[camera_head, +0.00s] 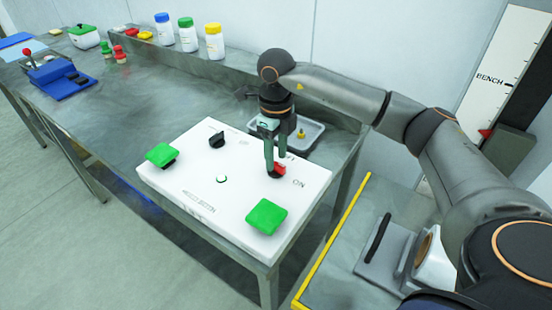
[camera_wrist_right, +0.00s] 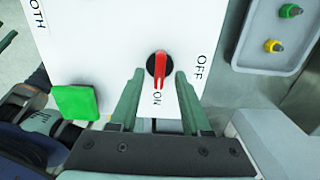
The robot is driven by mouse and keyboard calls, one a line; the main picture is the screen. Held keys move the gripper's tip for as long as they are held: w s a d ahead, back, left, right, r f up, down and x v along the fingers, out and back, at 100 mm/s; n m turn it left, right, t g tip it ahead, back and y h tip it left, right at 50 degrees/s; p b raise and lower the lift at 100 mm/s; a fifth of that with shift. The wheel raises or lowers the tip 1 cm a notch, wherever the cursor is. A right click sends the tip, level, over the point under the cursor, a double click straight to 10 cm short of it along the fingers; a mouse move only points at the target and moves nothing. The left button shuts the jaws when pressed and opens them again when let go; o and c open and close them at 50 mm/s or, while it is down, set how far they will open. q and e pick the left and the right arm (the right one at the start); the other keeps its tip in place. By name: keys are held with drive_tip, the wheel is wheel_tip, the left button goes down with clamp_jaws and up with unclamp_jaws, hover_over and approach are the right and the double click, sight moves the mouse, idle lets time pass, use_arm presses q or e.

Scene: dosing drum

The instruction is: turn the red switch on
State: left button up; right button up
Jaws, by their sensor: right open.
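The red switch (camera_head: 279,170) is a red lever on a round black base, set in the white panel (camera_head: 197,195). In the right wrist view the red lever (camera_wrist_right: 159,68) points toward the printed ON mark (camera_wrist_right: 157,98), with the OFF mark (camera_wrist_right: 201,65) off to its right. My right gripper (camera_head: 275,163) reaches down from above to the switch. Its two green fingers are open, one on each side of the switch in the wrist view (camera_wrist_right: 160,76). I cannot tell whether either finger touches the lever.
The panel also carries a left green button (camera_head: 162,154), a front green button (camera_head: 266,216), a black knob (camera_head: 217,139) and a small white button (camera_head: 221,179). A grey tray (camera_head: 313,133) lies behind. Bottles (camera_head: 189,34) stand at the bench's back.

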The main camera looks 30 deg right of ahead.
sight(276, 163)
wheel_tip(276, 163, up, 11)
drive_tip(key=shift+f, duration=0.15)
idle(0.6)
